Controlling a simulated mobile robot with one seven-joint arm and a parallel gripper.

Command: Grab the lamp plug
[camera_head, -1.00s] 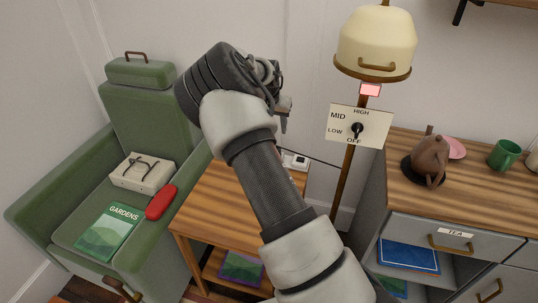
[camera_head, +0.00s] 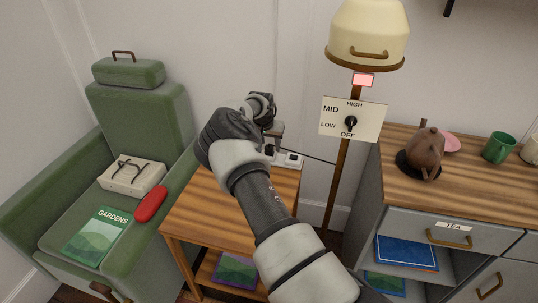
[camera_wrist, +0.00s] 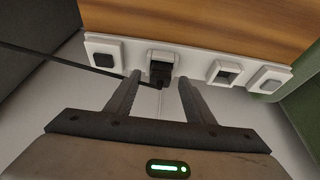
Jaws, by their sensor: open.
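The lamp plug (camera_wrist: 160,70) is a small black block seated in a white socket housing on a white power strip (camera_wrist: 195,66), in the wrist view. Its dark cord (camera_wrist: 60,62) runs off to the left there. My gripper (camera_wrist: 158,82) is open, with one finger on each side of the plug and the fingertips close to it. I cannot tell whether they touch it. In the head view the strip (camera_head: 291,160) is at the back edge of the side table, and my arm hides part of it. The lamp (camera_head: 366,35) stands behind, its dial pointing near OFF.
The wooden side table (camera_head: 190,210) has a clear top in front of the strip. A green armchair (camera_head: 140,115) stands at left with a book and a red case. A grey cabinet (camera_head: 372,200) with a teapot (camera_head: 426,150) stands at right.

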